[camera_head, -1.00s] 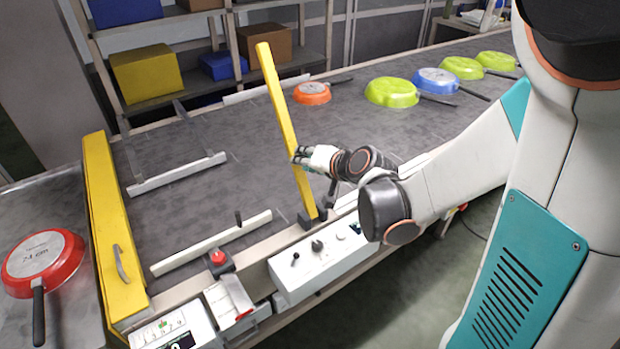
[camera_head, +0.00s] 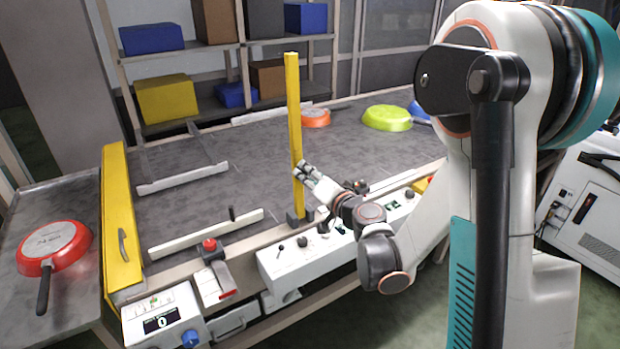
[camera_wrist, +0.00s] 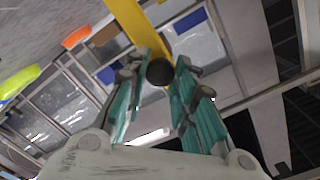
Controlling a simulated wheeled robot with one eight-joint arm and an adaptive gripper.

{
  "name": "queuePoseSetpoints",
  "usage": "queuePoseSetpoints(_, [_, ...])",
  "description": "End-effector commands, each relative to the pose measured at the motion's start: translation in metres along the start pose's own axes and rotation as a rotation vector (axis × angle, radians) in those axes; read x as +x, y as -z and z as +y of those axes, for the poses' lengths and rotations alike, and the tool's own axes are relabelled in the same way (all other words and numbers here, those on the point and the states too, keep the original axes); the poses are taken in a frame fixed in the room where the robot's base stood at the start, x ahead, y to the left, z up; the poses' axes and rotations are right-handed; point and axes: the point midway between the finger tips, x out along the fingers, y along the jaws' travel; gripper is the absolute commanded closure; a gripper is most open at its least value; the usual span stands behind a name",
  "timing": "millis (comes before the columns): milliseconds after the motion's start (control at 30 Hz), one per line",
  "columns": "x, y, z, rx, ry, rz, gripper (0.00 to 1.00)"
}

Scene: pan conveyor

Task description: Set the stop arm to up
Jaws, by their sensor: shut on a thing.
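The stop arm (camera_head: 294,110) is a long yellow bar. In the head view it stands nearly vertical, its foot in a dark pivot block at the conveyor's near edge. My gripper (camera_head: 303,170) is at the lower middle of the bar, on its right side. In the wrist view my gripper (camera_wrist: 160,78) has its teal fingers on both sides of a round black knob (camera_wrist: 159,72), with the yellow bar (camera_wrist: 138,28) just behind it. The fingers are shut on this knob, which appears to belong to the stop arm.
The conveyor (camera_head: 240,150) carries an orange pan (camera_head: 316,118) and a green pan (camera_head: 386,118) beyond the bar. A red pan (camera_head: 55,243) lies on the left table. A yellow gate (camera_head: 120,220) stands at the left end. A control box (camera_head: 310,250) fronts the pivot.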

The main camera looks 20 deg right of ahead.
Motion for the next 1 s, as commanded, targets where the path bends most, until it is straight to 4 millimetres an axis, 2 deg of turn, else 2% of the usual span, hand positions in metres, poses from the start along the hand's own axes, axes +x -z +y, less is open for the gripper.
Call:
queuePoseSetpoints(367, [0.001,0.000,0.000,-0.001,0.002,0.000,1.00])
queuePoseSetpoints(400, [0.001,0.000,0.000,-0.001,0.002,0.000,0.66])
queuePoseSetpoints(467, [0.001,0.000,0.000,-0.001,0.002,0.000,0.54])
queuePoseSetpoints(833, [-0.001,0.000,0.000,0.000,0.001,0.000,0.54])
queuePoseSetpoints(1000, [-0.013,0.000,0.000,0.000,0.001,0.000,0.54])
